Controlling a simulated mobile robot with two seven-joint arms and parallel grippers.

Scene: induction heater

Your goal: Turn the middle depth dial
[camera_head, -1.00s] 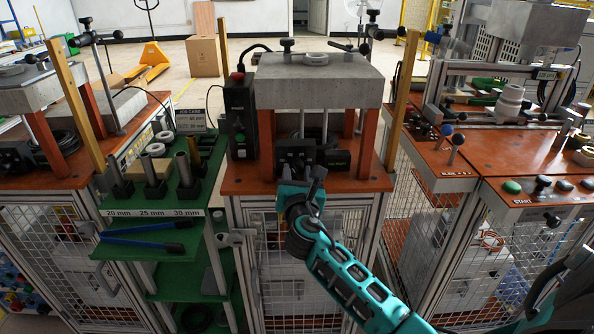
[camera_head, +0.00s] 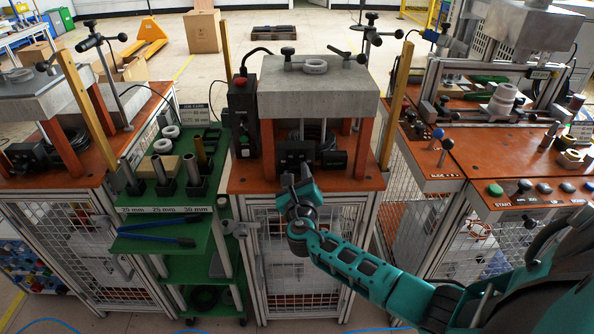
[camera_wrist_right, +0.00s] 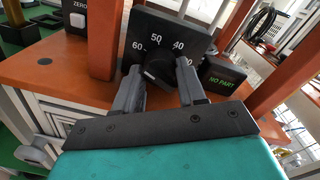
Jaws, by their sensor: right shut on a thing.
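The middle depth dial is a black panel (camera_wrist_right: 190,38) with white numbers 60, 50 and 40 and a round black knob (camera_wrist_right: 160,70). It stands on the front of the middle orange bench, under the grey block. In the head view the dial's dark box (camera_head: 294,150) is partly behind my gripper. My right gripper (camera_head: 293,180) reaches up to it from the front. In the right wrist view its two grey fingers (camera_wrist_right: 159,76) are on either side of the knob and shut on it. The fingers hide part of the knob and some numbers. My left gripper is not in view.
A small display (camera_wrist_right: 222,80) reading "NO PART" is right of the dial. Orange posts (camera_wrist_right: 293,55) flank it. A green rack (camera_head: 165,226) with upright tubes stands left of the bench. Another orange bench (camera_head: 425,163) with levers and buttons is to the right.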

